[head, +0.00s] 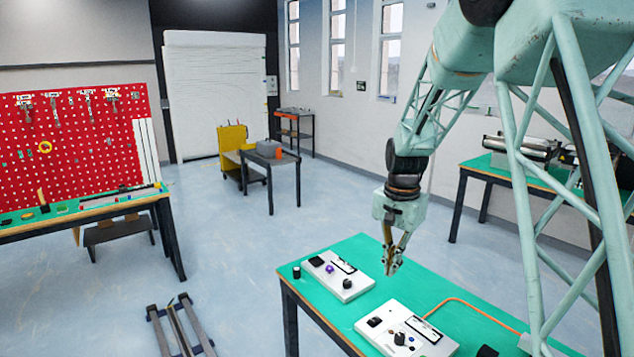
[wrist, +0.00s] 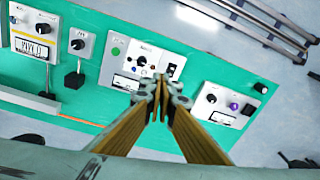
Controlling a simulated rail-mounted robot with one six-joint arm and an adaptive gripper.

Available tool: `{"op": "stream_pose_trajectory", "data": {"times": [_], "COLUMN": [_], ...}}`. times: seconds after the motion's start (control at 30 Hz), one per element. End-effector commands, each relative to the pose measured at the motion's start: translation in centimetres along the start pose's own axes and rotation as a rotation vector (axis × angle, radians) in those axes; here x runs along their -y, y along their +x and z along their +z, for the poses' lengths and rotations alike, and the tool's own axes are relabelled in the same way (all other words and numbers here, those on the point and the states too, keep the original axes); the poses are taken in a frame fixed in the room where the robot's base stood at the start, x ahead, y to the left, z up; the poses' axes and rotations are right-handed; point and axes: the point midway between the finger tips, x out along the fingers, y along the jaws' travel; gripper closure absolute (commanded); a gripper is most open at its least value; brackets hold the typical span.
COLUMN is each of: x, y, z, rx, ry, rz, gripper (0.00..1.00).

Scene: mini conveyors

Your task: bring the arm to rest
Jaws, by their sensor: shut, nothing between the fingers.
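My gripper (head: 391,268) hangs from the pale green arm (head: 412,140), pointing down above the green-topped table (head: 362,247). Its fingers are shut with nothing between them. In the wrist view the closed fingers (wrist: 160,82) show at the middle, over the white panel with knobs (wrist: 140,60). They look apart from the table surface, though the exact height is hard to tell.
White control boxes stand on the table: one with a purple knob (head: 338,275), another nearer (head: 405,332) with an orange cable. A red pegboard bench (head: 70,150) is at left, a yellow cart (head: 232,140) behind. Open floor (head: 220,240) lies between.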

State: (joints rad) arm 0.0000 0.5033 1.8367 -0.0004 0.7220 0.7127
Motion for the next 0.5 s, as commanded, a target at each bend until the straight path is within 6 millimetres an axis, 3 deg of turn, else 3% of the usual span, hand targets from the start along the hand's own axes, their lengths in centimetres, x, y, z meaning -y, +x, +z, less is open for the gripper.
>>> {"op": "stream_pose_trajectory", "data": {"times": [0.5], "x": [-4.0], "y": [-8.7], "z": [4.6], "rx": [-0.034], "ry": [-0.111], "rz": [-0.026], "gripper": [1.0]}}
